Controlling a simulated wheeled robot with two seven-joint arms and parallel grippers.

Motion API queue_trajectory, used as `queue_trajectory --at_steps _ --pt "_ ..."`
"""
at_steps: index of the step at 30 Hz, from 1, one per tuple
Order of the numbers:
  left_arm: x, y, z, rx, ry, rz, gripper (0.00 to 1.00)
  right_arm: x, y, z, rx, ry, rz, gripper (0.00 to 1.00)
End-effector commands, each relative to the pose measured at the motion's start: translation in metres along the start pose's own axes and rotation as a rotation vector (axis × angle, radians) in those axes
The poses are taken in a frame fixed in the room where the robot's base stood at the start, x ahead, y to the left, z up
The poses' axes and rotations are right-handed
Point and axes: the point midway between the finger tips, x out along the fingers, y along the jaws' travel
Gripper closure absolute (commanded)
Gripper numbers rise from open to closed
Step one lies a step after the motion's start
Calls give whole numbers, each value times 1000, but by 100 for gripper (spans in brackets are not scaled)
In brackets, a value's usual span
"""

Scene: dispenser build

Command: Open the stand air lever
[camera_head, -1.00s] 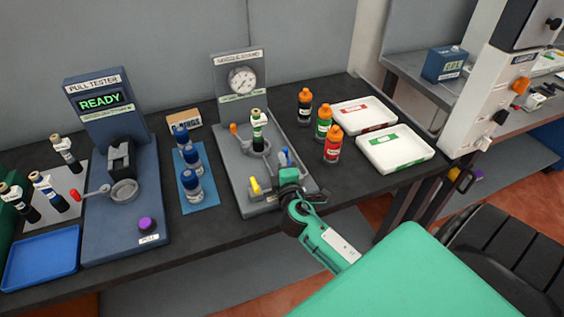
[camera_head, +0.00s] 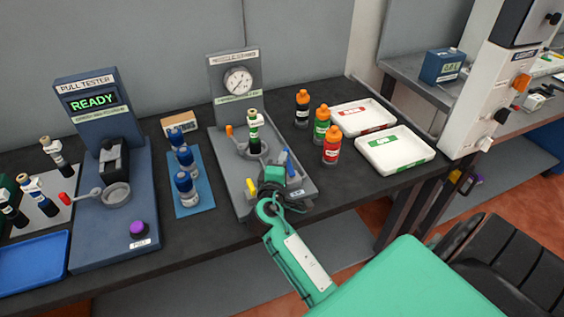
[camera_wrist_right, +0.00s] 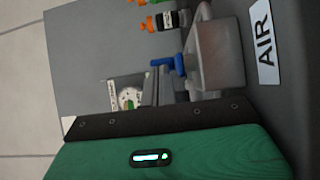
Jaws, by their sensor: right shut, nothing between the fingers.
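The grey stand (camera_head: 222,165) has a round gauge (camera_head: 238,80) on its back plate. A blue lever (camera_head: 291,164) stands at its right side, and a yellow lever (camera_head: 251,187) at its front left. In the right wrist view an AIR label (camera_wrist_right: 264,52) is close, with a blue lever part (camera_wrist_right: 168,63) beyond it. I cannot tell which lever the label marks. My right gripper (camera_head: 273,180) is shut and empty at the stand's front, between the two levers. Its fingertips are hidden, so contact is unclear. My left gripper is out of view.
A green-banded bottle (camera_head: 254,132) stands on the stand, beside an orange-tipped handle (camera_head: 229,131). Several blue-capped bottles (camera_head: 184,160) are to the left. Orange-capped bottles (camera_head: 331,146) and white trays (camera_head: 416,163) are to the right. The pull tester (camera_head: 95,240) is farther left.

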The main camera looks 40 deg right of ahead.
Motion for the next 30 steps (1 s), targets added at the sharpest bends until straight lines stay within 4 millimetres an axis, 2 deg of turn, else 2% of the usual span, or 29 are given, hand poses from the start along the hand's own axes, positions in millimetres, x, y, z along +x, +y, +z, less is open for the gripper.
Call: queue_trajectory --at_steps 5,8,14,24,30 --pt "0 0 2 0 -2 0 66 0 3 0 1 0 1 100" --pt "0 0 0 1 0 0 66 0 13 0 3 0 2 100" --pt "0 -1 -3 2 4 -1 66 0 55 0 8 0 4 100" --pt "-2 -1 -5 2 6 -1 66 0 141 0 7 1 3 100" --pt "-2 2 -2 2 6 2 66 0 180 0 4 0 3 100"
